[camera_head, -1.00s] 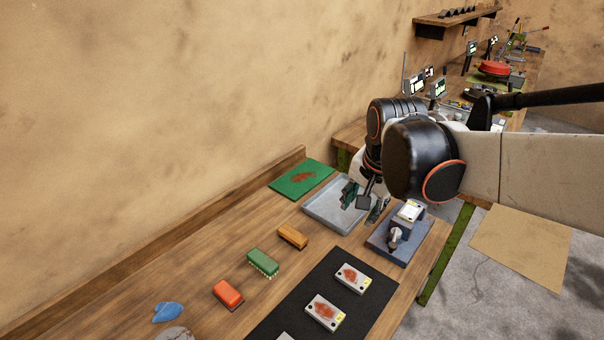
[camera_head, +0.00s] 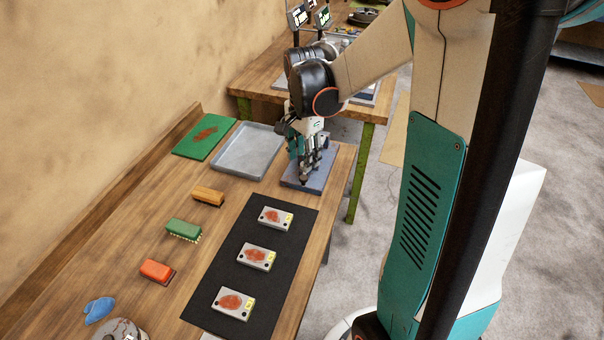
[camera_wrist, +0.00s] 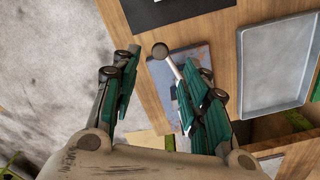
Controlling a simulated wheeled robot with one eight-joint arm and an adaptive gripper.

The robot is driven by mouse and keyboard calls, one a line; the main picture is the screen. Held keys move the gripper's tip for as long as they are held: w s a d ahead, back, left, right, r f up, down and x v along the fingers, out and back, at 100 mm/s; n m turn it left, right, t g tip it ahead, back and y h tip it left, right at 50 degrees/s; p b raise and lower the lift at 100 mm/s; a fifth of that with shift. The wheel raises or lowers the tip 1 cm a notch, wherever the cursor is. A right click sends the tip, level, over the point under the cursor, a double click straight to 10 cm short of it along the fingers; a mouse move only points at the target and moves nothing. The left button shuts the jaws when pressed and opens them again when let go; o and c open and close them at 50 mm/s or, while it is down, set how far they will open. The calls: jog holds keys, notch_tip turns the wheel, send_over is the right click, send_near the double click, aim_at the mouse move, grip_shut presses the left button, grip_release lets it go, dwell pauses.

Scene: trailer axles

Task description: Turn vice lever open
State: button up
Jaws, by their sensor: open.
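The vice stands on a blue-grey base plate (camera_head: 318,184) at the right end of the workbench. My gripper (camera_head: 308,165) points down over it and hides most of the vice in the head view. In the wrist view, the vice lever (camera_wrist: 160,51) shows as a rod with a round grey knob. The lever lies between the two fingers of my gripper (camera_wrist: 160,72), closer to the right-hand finger. Whether that finger touches the rod I cannot tell. The fingers are spread. The base plate also shows in the wrist view (camera_wrist: 160,72). The vice jaws are hidden.
A grey tray (camera_head: 247,150) lies left of the vice, with a green mat (camera_head: 204,137) beyond. A second bench (camera_head: 258,75) stands behind.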

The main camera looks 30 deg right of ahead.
aim_at(303, 177)
notch_tip(303, 177, down, 7)
jog(key=shift+f+b, duration=0.1)
jog(key=shift+b, duration=0.7)
jog(key=shift+c, duration=0.2)
grip_shut()
